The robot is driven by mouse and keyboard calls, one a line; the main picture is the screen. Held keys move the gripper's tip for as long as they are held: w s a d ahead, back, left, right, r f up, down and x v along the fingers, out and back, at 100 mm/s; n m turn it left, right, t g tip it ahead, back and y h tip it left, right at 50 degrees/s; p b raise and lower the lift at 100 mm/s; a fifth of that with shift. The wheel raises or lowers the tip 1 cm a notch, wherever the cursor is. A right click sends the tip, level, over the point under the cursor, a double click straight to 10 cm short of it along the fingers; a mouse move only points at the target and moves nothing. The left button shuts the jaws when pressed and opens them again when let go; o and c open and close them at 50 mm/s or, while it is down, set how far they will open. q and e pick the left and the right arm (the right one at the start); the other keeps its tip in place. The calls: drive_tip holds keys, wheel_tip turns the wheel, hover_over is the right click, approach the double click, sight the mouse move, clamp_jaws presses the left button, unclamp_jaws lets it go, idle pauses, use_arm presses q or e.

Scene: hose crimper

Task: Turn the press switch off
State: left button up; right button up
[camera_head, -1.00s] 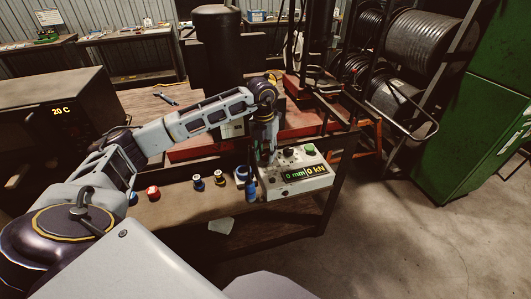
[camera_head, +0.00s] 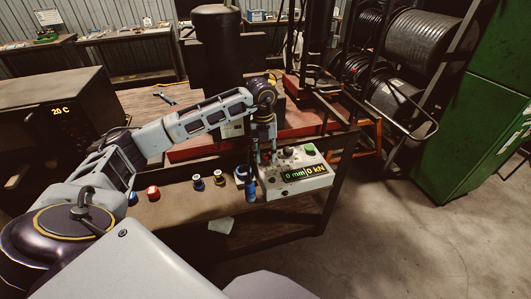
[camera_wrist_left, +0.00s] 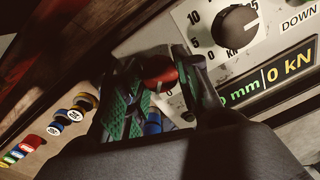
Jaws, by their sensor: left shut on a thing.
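The press control box (camera_head: 299,165) stands on the bench's right front corner, its lit green display reading 0 mm and 0 kN. My left gripper (camera_head: 265,160) points down at the left part of its panel. In the left wrist view a red knob (camera_wrist_left: 158,76) sits between the fingers of my left gripper (camera_wrist_left: 165,88), which are shut on it. The gripper partly hides the knob and its markings, so I cannot read its setting. A black dial (camera_wrist_left: 235,25) marked in kN is beside it. My right gripper is not in view.
A blue bottle-like item (camera_head: 251,191) stands just left of the control box. Several small coloured fittings and a red item (camera_head: 153,192) sit along the bench edge. The press's red base (camera_head: 205,148) lies behind. The floor at right is clear.

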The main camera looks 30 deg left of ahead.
sight(263, 154)
use_arm(q)
drive_tip(key=o, duration=1)
drive_tip(key=shift+o, duration=0.2)
wheel_tip(263, 154, up, 12)
drive_tip(key=shift+s+a, duration=0.15)
drive_tip(key=shift+a, duration=0.1)
drive_tip(key=shift+s, duration=0.1)
idle(0.5)
